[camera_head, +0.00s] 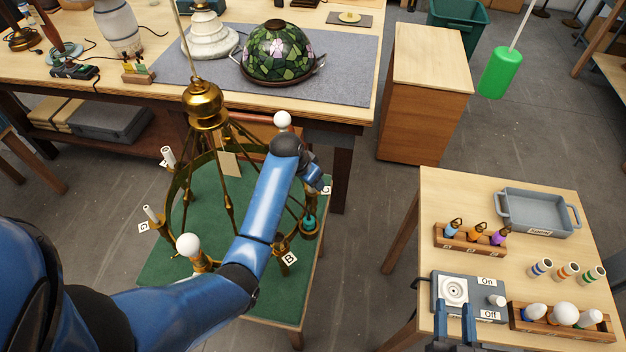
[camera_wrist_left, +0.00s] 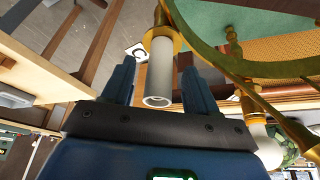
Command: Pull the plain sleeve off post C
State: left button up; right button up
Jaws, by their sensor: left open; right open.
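In the left wrist view a plain white sleeve (camera_wrist_left: 159,78) sits on a brass post of the chandelier, its open end towards the camera. My left gripper (camera_wrist_left: 159,68) is open, with one finger on each side of the sleeve and gaps visible. In the head view my left gripper (camera_head: 313,177) is at the right side of the brass chandelier (camera_head: 205,110), by a label (camera_head: 326,189) that seems to read C. My left arm hides that post and sleeve there. My right gripper (camera_head: 454,312) is open and empty at the front of the switch box (camera_head: 480,292).
The chandelier stands on a green-topped table (camera_head: 160,268), with bulbs and other sleeves on its ring. The right table (camera_head: 450,195) holds a grey tray (camera_head: 537,212), a rack of coloured parts (camera_head: 470,238), banded sleeves (camera_head: 567,271) and a bulb rack (camera_head: 560,325).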

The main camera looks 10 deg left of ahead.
pick_arm(q)
jog(key=shift+x, duration=1)
jog(key=shift+w+f, duration=0.15)
jog(key=shift+f, duration=0.15)
jog(key=shift+d, duration=0.1)
jog(key=c, duration=1)
jog(key=shift+r, duration=0.15)
jog(key=shift+r+p, duration=0.85)
jog(key=shift+p, duration=0.25)
jog(key=shift+r, duration=0.1)
